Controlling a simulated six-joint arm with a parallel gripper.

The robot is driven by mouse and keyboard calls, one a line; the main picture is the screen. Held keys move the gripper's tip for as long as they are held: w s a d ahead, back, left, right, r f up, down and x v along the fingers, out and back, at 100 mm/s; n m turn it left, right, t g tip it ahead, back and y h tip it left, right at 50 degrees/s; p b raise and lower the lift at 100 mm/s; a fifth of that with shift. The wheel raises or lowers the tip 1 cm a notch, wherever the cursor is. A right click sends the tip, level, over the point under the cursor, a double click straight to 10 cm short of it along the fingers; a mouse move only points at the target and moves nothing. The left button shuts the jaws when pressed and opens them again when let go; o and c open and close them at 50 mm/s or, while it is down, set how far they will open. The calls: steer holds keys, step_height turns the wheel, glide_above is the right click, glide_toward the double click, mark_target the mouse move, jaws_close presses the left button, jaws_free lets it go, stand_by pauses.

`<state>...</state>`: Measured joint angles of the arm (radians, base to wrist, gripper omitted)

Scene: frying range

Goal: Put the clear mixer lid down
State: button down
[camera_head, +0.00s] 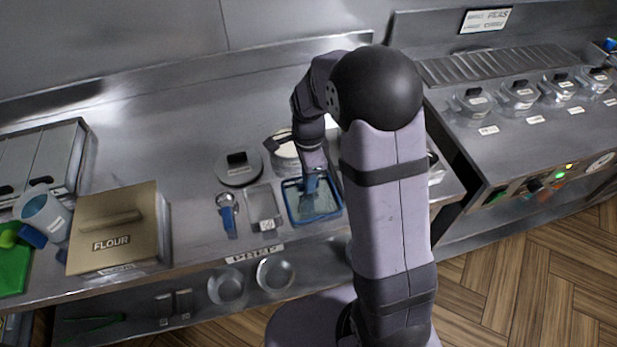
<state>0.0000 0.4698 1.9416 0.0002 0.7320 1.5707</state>
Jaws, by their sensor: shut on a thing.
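A round, see-through grey lid (238,173) with a black knob and a label lies flat on the steel counter, apart from my gripper; it looks like the clear mixer lid. My gripper (312,184) points down over a blue-rimmed tray (318,219) to the right of the lid. It is shut on a blue-handled tool (311,181), whose lower end is over or in the tray. The fingertips are small and partly hidden, so I cannot tell if the tool touches the tray's contents.
A pale round pot (286,152) stands behind the tray, close to my wrist. A small metal tray (263,208) and a blue-handled scoop (228,213) lie to the left. A flour box (112,230) stands further left. Bare counter (180,130) lies behind the lid.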

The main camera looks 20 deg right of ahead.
steer(key=shift+f, duration=0.15)
steer(key=c, duration=1.8)
jaws_free()
steer(key=shift+o, duration=0.2)
step_height(320, 180, up, 12)
steer(key=b, duration=0.2)
steer(key=shift+r, duration=0.2)
steer(key=s+f+n, duration=0.4)
steer(key=s+n, duration=0.4)
steer(key=n, duration=0.1)
steer(key=s+f+n, duration=0.5)
steer(key=s+n, duration=0.4)
steer(key=shift+s, duration=0.2)
